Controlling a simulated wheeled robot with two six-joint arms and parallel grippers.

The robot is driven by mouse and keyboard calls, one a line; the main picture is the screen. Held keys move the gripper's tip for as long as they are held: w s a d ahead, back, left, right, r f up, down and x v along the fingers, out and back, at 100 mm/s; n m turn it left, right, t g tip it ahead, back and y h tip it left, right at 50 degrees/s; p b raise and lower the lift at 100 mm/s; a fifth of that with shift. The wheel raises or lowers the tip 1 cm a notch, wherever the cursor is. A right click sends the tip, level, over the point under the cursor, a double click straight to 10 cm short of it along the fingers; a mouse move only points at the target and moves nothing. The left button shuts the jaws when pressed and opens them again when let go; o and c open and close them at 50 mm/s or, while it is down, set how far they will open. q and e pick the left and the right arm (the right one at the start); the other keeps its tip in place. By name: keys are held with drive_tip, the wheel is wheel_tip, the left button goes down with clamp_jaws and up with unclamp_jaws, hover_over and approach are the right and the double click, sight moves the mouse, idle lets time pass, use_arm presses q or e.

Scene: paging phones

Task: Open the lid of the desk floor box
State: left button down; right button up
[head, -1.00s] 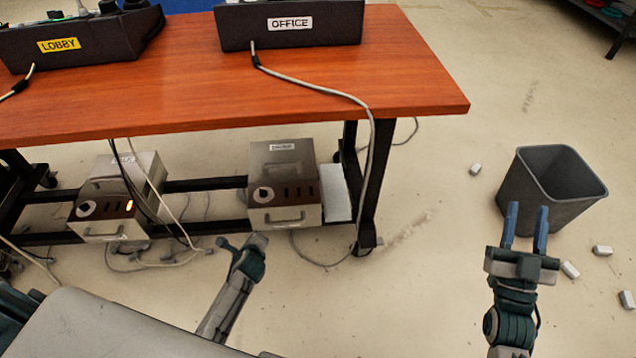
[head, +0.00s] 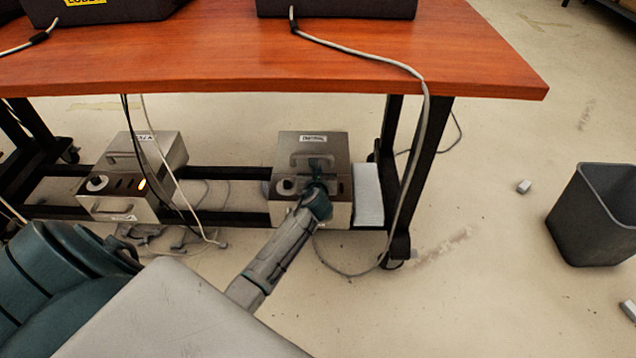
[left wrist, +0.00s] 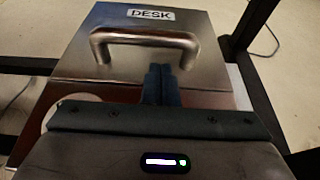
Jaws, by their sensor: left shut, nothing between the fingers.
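The desk floor box (head: 337,144) is a metal box with a labelled lid, under the right end of the table in the head view. In the left wrist view its lid (left wrist: 80,65) carries a white DESK label and a bar handle (left wrist: 145,39). My left gripper (left wrist: 160,72) is shut and empty, its fingertips just below the handle in the picture; I cannot tell whether they touch the lid. In the head view the left gripper (head: 318,165) covers part of the box's front. My right gripper is out of view.
The wooden table (head: 250,55) overhangs the box, with a black leg (head: 420,170) to its right. A second floor box (head: 120,190) with a lit orange lamp stands to the left. Cables hang nearby.

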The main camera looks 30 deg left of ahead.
use_arm(q)
drive_tip(key=shift+b+x, duration=0.45)
drive_tip(key=shift+x, duration=1)
